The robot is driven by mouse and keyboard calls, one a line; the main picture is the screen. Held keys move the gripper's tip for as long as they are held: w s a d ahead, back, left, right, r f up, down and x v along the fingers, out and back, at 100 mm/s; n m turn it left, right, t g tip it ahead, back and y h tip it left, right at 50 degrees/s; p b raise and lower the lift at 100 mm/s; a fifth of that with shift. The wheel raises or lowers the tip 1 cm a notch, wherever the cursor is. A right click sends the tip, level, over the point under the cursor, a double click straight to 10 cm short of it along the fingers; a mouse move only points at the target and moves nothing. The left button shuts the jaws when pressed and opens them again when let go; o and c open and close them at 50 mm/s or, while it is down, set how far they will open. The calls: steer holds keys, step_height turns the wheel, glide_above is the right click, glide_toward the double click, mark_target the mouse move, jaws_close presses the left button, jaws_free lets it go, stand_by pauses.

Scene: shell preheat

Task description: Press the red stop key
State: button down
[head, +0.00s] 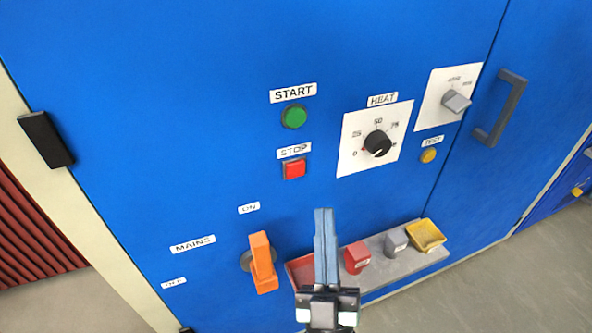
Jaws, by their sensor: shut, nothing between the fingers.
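The red square stop key (294,169) sits on the blue cabinet door under a white STOP label (294,151). A round green start button (294,116) is above it, under a START label. My gripper (323,212) is shut and empty, pointing up in the lower middle of the head view. Its tip appears below and a little right of the stop key in the picture. I see no contact between them, and the depth gap is hard to judge. The stop key is fully in view.
Right of the key are the HEAT dial (378,143), a grey selector knob (456,102), a yellow button (428,155) and a door handle (501,108). An orange MAINS lever (262,262) is lower left. Below, a grey shelf (408,262) holds small blocks and trays.

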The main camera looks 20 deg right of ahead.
mark_target(300, 164)
steer(key=w+b, duration=0.2)
steer(key=w, duration=0.4)
steer(key=shift+w+a+b, duration=0.15)
steer(key=shift+w+b, duration=0.2)
steer(key=shift+w, duration=0.05)
stand_by(1.7)
steer(key=shift+w+b, duration=0.35)
steer(key=shift+w, duration=0.05)
steer(key=shift+w+b, duration=0.3)
steer(key=shift+w, duration=0.15)
stand_by(0.5)
steer(key=shift+s, duration=0.9)
steer(key=shift+s+p, duration=0.95)
steer(key=shift+s, duration=1.55)
